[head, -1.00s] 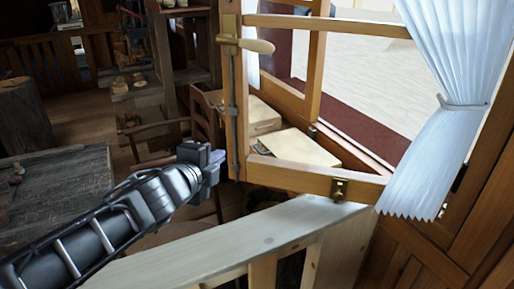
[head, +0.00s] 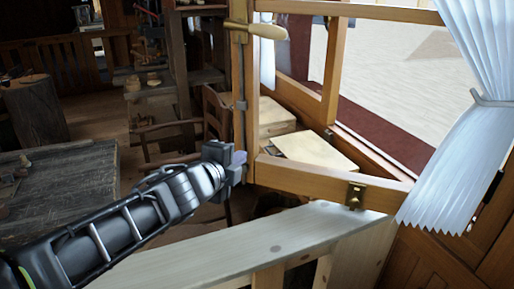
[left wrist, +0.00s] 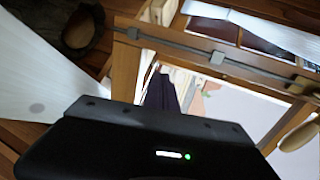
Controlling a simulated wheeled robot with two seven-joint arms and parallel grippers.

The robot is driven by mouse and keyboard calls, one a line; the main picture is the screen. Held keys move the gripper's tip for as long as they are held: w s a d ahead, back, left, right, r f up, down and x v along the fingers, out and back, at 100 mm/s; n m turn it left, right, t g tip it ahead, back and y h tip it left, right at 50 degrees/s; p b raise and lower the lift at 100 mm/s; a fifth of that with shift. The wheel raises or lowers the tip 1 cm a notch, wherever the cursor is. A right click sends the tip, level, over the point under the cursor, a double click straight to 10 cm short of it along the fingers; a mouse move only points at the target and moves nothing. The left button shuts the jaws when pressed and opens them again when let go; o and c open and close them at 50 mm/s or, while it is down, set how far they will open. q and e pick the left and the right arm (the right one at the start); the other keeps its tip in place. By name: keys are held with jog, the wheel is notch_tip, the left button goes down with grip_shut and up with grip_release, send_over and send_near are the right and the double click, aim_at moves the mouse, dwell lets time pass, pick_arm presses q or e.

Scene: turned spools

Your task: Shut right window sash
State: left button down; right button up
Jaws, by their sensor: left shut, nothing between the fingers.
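The right window sash (head: 300,177) is a wooden frame with a brass-and-wood handle (head: 262,30) on its upright edge. It stands swung open, its free edge at the left and its lower rail running right toward the curtain. My left gripper (head: 238,168) is shut and empty, right beside the lower end of the free upright. I cannot tell whether it touches the wood. In the left wrist view the sash (left wrist: 215,58) crosses above the dark gripper fingers (left wrist: 160,92), with its metal rod and handle at the right. My right gripper is not in view.
A pale wooden bench top (head: 270,240) lies below the sash. A blue-white curtain (head: 455,150) hangs at the right. Behind the sash are pale boxes (head: 315,150) and a wooden chair (head: 215,112). A dark worktable (head: 60,190) stands at the left.

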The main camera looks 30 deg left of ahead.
pick_arm(q)
jog(key=b, duration=0.5)
send_near(261, 141)
notch_tip(261, 141, down, 3)
jog(key=w, duration=0.4)
jog(key=shift+w+a+r+p, duration=0.35)
jog(key=shift+w+r, duration=0.05)
jog(key=shift+w+a+r, duration=0.1)
jog(key=shift+w+a, duration=0.05)
jog(key=shift+w, duration=0.5)
